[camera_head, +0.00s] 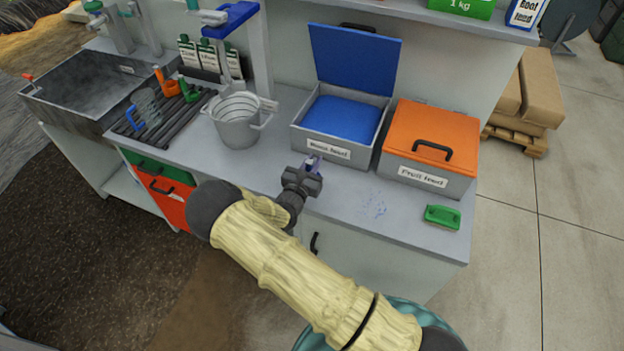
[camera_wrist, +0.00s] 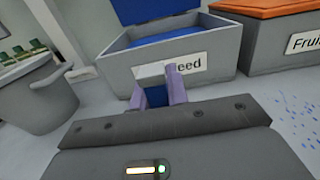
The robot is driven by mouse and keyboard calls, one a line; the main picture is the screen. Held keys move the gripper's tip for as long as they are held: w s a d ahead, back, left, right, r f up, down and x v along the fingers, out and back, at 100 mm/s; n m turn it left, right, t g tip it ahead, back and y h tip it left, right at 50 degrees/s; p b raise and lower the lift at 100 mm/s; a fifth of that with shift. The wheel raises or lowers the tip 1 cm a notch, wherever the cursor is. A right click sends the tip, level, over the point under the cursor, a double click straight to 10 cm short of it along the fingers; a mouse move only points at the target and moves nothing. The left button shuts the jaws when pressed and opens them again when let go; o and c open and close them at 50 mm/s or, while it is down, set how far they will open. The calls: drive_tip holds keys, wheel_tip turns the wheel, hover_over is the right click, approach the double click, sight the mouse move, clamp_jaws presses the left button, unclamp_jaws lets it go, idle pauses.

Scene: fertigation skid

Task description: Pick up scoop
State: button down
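Several scoops lie on the dark slatted rack (camera_head: 165,118) at the left of the bench. One has an orange handle (camera_head: 166,82), one a green handle (camera_head: 188,91), and one a blue handle (camera_head: 134,118) toward the front. My gripper (camera_head: 314,163) is well to their right, just in front of the grey root feed bin (camera_head: 326,150). No scoop is recognisable in the wrist view.
A grey bucket (camera_head: 237,128) stands between the rack and my gripper. The root feed bin's blue lid (camera_head: 355,58) is up, with blue feed (camera_head: 342,118) inside. The orange-lidded fruit feed bin (camera_head: 432,130), a green brush (camera_head: 442,216) and blue specks are on the right.

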drive_tip(key=shift+r, duration=0.1)
wheel_tip(320, 180, up, 10)
drive_tip(key=b, duration=0.1)
idle(0.6)
idle(0.6)
